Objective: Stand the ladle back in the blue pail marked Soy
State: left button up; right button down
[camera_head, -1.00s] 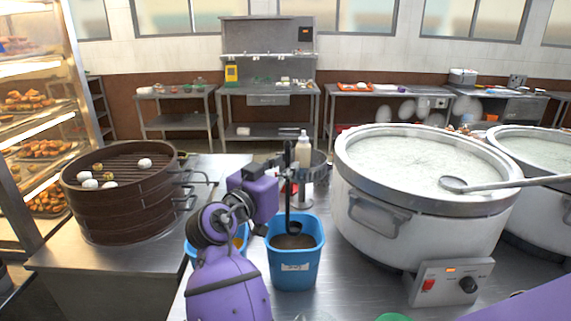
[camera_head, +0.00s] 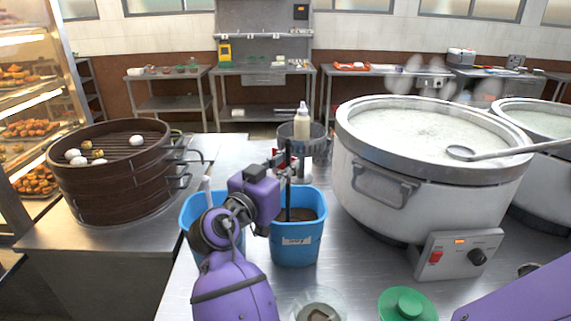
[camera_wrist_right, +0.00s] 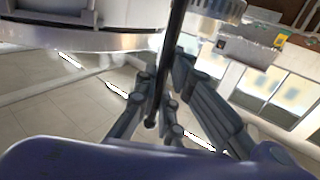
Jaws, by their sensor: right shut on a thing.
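My right gripper (camera_head: 284,160), at the end of the purple arm, is shut on the black handle of the ladle (camera_head: 288,202). The ladle hangs about upright over the right-hand blue pail (camera_head: 296,252), its lower end inside the rim and its bowl hidden. That pail has a white label, too small to read, and dark brown contents. A second blue pail (camera_head: 190,212) stands to its left, partly behind my arm, with a pale handle sticking up. In the right wrist view, the dark ladle handle (camera_wrist_right: 174,45) runs between the fingers (camera_wrist_right: 160,95). My left gripper is not in view.
A large stockpot (camera_head: 430,170) with another metal ladle (camera_head: 490,152) on its rim stands right of the pails. A bottle (camera_head: 302,122) in a container stands behind. A steamer (camera_head: 112,175) is left. A green lid (camera_head: 408,304) and glass dish (camera_head: 320,304) lie in front.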

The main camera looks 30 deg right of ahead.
aim_at(287, 193)
notch_tip(287, 193, down, 6)
jog(key=b, duration=0.4)
jog(key=shift+r, duration=0.15)
jog(key=shift+f+b, duration=0.3)
jog(key=shift+f, duration=0.25)
jog(key=c, duration=1.8)
grip_release()
